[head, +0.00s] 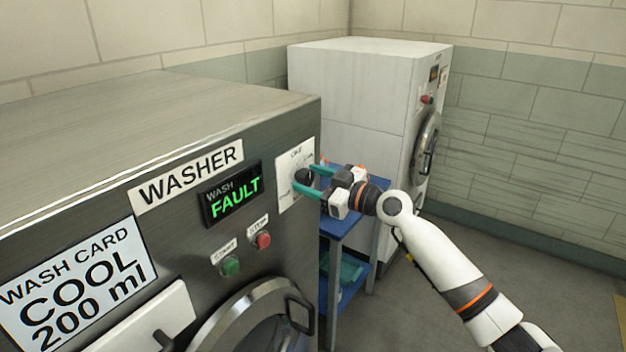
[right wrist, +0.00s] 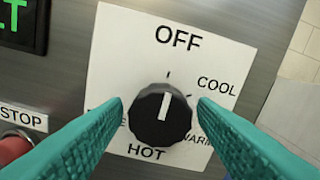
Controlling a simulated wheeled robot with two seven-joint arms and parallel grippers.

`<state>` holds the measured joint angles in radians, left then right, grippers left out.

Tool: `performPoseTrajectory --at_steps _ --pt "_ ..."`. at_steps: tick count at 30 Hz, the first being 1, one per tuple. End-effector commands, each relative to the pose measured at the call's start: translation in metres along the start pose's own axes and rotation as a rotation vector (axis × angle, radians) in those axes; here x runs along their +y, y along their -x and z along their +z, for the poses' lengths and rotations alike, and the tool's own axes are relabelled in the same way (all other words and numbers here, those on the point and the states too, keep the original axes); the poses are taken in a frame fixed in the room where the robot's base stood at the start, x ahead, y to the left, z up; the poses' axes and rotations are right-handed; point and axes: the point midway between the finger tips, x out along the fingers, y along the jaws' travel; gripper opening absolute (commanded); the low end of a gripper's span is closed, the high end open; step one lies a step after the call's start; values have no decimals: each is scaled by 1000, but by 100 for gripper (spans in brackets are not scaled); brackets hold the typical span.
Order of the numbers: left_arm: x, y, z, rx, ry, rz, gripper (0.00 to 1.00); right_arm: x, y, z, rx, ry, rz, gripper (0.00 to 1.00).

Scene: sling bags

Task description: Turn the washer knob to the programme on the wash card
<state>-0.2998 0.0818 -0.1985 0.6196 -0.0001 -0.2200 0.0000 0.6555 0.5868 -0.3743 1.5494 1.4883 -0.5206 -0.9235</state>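The washer knob (right wrist: 160,115) is black and round with a white pointer line, on a white dial plate (right wrist: 115,60) marked OFF, COOL, WARM and HOT; one more label is mostly hidden. The pointer is toward OFF. In the head view the knob (head: 302,177) is at the washer's right end. The wash card (head: 78,283) reads COOL 200 ml. My right gripper (right wrist: 160,104) is open, its teal fingers on either side of the knob with small gaps showing. It also shows in the head view (head: 306,180). My left gripper is out of view.
The washer's display (head: 231,194) reads WASH FAULT in green. A green button (head: 230,266) and a red stop button (head: 263,240) sit below it. A blue cart (head: 345,222) stands between the washer and a white machine (head: 345,90). The floor at right is clear.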

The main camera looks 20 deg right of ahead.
Motion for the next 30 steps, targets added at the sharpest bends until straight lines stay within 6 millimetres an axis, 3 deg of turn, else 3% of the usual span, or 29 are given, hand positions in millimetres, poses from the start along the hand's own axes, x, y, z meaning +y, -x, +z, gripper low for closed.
performPoseTrajectory --at_steps 1,7,17,30 --pt "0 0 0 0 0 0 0 0 0 0 0 0 0 44" --pt "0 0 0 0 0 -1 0 0 0 0 0 0 0 14" --pt "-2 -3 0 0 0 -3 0 0 0 -1 0 -54 0 14" --pt "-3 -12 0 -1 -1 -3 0 0 0 0 -2 -395 0 14"
